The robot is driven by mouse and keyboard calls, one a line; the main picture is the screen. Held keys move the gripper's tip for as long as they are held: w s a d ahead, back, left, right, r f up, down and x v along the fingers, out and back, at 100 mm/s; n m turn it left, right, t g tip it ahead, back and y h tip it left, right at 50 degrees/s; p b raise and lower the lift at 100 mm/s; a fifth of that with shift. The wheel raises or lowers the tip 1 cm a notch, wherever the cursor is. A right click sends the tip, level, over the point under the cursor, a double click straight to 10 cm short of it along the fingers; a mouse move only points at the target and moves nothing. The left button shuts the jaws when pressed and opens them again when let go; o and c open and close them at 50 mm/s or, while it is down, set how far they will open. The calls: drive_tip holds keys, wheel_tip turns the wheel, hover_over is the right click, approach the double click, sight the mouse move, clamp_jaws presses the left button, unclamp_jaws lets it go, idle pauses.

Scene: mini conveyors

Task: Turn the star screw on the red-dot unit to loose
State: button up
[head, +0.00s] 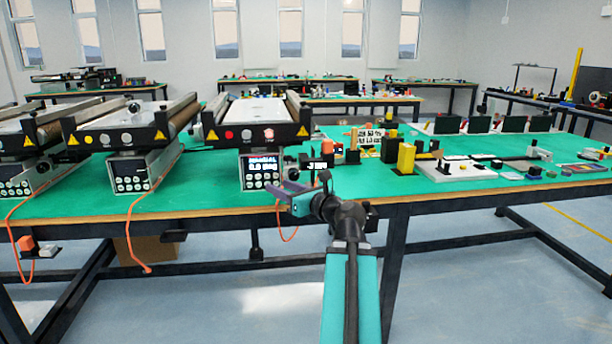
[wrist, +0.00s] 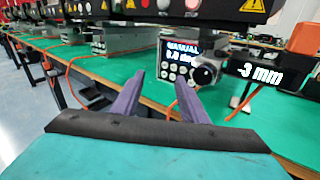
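The nearest conveyor unit (head: 256,125) has a red dot among the round marks on its front plate. Its control box (head: 262,171) has a lit display and buttons, and it also shows in the wrist view (wrist: 178,62).
Two more conveyor units (head: 125,130) stand to the left on the green bench (head: 225,190). Orange cables (head: 140,235) hang over the front edge. Right of the label are a yellow block (head: 406,158) and several small parts. The floor in front is clear.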

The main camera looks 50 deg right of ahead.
drive_tip(key=w+a+f+m+y, duration=0.4)
drive_tip(key=w+a+f, duration=1.1)
drive_tip(key=a+f, duration=0.45)
drive_tip(key=w+a+f+m+g+h, duration=0.15)
drive_tip(key=a+f+m, duration=0.35)
drive_tip(key=f, duration=0.6)
drive_tip(key=a+f+m+g+h, duration=0.2)
drive_tip(key=a+f+m, duration=0.25)
drive_tip(key=f, duration=0.65)
drive_tip(key=s+a+f+m+g+h, duration=0.1)
drive_tip(key=s+a+f+m+g, duration=0.15)
drive_tip(key=s+f, duration=0.5)
drive_tip(key=s+a+f+m+g, duration=0.2)
drive_tip(key=s+f+m+g, duration=0.15)
drive_tip(key=f, duration=0.65)
drive_tip(key=s+a+f+m+g+h, duration=0.1)
drive_tip(key=s+a+f+m+g, duration=0.1)
drive_tip(key=s+f+m, duration=0.35)
drive_tip(key=s+a+f+m+g+y, duration=0.1)
drive_tip(key=s+a+f+m+g, duration=0.2)
drive_tip(key=s, duration=0.6)
drive_tip(key=s+a+f+m+g+y, duration=0.1)
drive_tip(key=s+a+f+m+g, duration=0.1)
drive_tip(key=s, duration=0.7)
drive_tip(key=s+a+f+m+g+y, duration=0.1)
drive_tip(key=s+a+f+m+g, duration=0.2)
drive_tip(key=s+g, duration=0.3)
drive_tip(key=s, duration=0.2)
drive_tip(key=shift+s+a+f+m, duration=0.35)
drive_tip(key=shift+s+f+m, duration=0.05)
